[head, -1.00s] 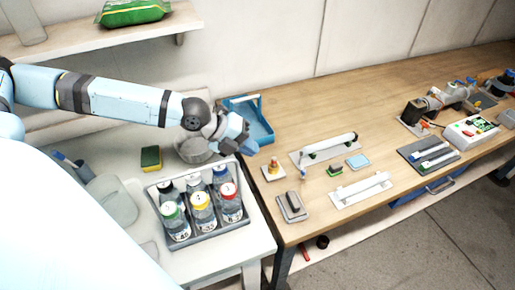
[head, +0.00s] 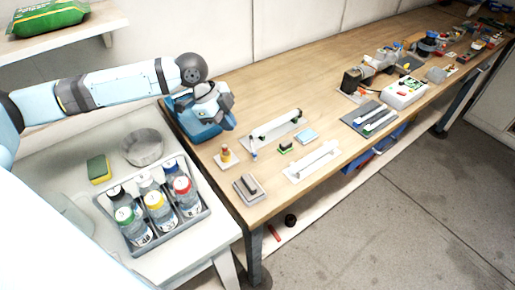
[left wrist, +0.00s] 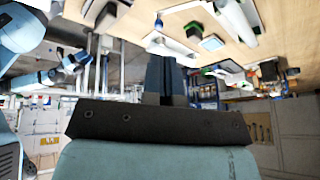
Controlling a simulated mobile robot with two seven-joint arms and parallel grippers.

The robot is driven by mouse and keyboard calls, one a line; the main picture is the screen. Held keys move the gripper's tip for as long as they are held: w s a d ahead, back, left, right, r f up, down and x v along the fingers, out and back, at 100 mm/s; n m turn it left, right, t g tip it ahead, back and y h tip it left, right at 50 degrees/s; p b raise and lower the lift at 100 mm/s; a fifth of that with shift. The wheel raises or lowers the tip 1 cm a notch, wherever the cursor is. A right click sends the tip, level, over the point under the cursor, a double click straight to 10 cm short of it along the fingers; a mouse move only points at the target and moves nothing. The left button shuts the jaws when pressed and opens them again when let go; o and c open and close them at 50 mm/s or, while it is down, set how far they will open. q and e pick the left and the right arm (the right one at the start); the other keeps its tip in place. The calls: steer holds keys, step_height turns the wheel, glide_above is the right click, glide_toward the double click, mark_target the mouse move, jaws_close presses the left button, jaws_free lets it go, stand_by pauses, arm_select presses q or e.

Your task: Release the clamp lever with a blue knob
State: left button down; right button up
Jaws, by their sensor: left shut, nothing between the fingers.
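Small blue parts (head: 402,46) show on the grey and black clamp apparatus (head: 378,62) toward the back of the wooden bench. They are too small to tell which is the clamp lever's knob or how the lever stands. My right gripper is not in view.
The wooden bench (head: 290,85) holds a white tube on a plate (head: 275,128), a second white rack (head: 313,161), small blocks and a white control box (head: 404,93). A bottle crate (head: 196,218) stands on the white table at left. Free bench lies behind the tube.

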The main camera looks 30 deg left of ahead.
arm_select(q)
steer(key=shift+w+r+n+g, duration=0.25)
steer(key=shift+n+g, duration=0.15)
steer(key=shift+n, duration=0.5)
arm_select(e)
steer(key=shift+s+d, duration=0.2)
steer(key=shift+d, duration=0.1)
arm_select(q)
steer(key=shift+d+f, duration=0.1)
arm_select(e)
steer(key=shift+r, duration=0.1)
arm_select(q)
steer(key=x, duration=1)
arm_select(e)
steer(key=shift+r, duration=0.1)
